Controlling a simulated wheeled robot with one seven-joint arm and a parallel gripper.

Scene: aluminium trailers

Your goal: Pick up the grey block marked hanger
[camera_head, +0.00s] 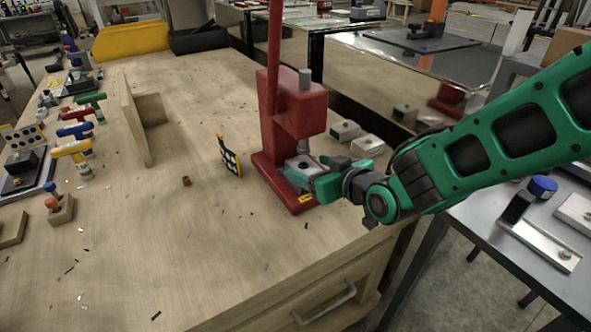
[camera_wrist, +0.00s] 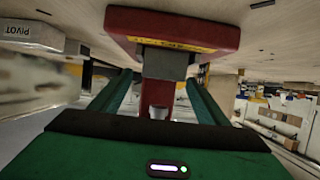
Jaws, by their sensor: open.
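A small grey block (camera_head: 301,163) sits on the base of the red press, under its ram. In the wrist view this grey block (camera_wrist: 165,63) appears between my fingers, with no readable mark. Two more grey blocks, one nearer the press (camera_head: 345,131) and one farther right (camera_head: 367,146), lie on the table behind it. One block in the wrist view reads PIVOT (camera_wrist: 33,35). I cannot read "hanger" on any block. My gripper (camera_head: 312,170) is open at the press base, and it also shows in the wrist view (camera_wrist: 158,85). Its fingers lie either side of the block; contact is unclear.
The red press (camera_head: 290,110) stands close over my gripper. A dotted board (camera_head: 229,156) stands left of it, and a wooden angle piece (camera_head: 140,120) farther left. Coloured tools line the table's left edge. The wooden table (camera_head: 200,240) is mostly clear in front.

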